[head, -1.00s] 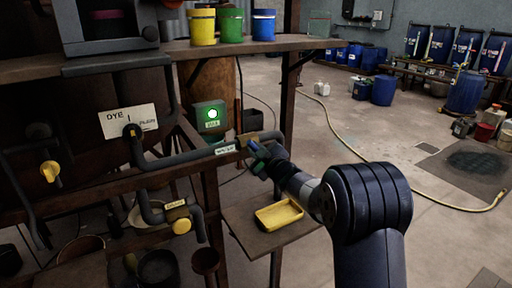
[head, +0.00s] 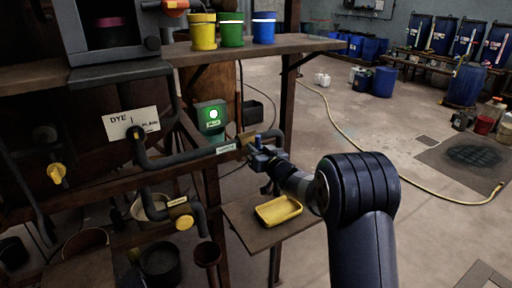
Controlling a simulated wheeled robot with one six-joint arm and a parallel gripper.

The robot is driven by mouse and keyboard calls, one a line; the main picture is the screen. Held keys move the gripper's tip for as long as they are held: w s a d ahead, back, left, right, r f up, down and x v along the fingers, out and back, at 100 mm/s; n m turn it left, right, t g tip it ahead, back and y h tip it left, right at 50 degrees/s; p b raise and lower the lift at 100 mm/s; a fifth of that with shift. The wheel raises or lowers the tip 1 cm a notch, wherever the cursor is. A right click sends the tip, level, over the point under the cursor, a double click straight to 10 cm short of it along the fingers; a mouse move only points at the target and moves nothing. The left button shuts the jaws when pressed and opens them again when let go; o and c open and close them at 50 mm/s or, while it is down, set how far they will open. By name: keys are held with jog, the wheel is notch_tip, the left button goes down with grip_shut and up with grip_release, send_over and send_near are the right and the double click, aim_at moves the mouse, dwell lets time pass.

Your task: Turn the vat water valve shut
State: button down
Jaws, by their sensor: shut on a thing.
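The vat water valve has a brass-coloured body (head: 246,139) on a grey pipe, to the right of a small white label (head: 227,149) whose text is too small to read surely. My gripper (head: 261,154) is at the pipe's right end, just in front of this valve, and is shut on its handle. The jaws hide most of the handle, so its exact angle cannot be told. My wrist and arm come in from the lower right.
A yellow tray (head: 278,210) lies on a low shelf below my gripper. Two yellow-knobbed valves (head: 184,222) (head: 57,173) sit lower left. Yellow (head: 203,32), green (head: 231,30) and blue (head: 264,27) pots stand on the shelf above. A box with a green light (head: 211,115) is behind. Floor at right is open, crossed by a hose.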

jog(key=shift+m, duration=0.4)
jog(key=c, duration=1.3)
grip_release()
jog(key=b+v, duration=0.3)
jog(key=v, duration=0.8)
jog(key=shift+w, duration=0.1)
jog(key=p+x, duration=0.3)
jog(key=x, duration=0.8)
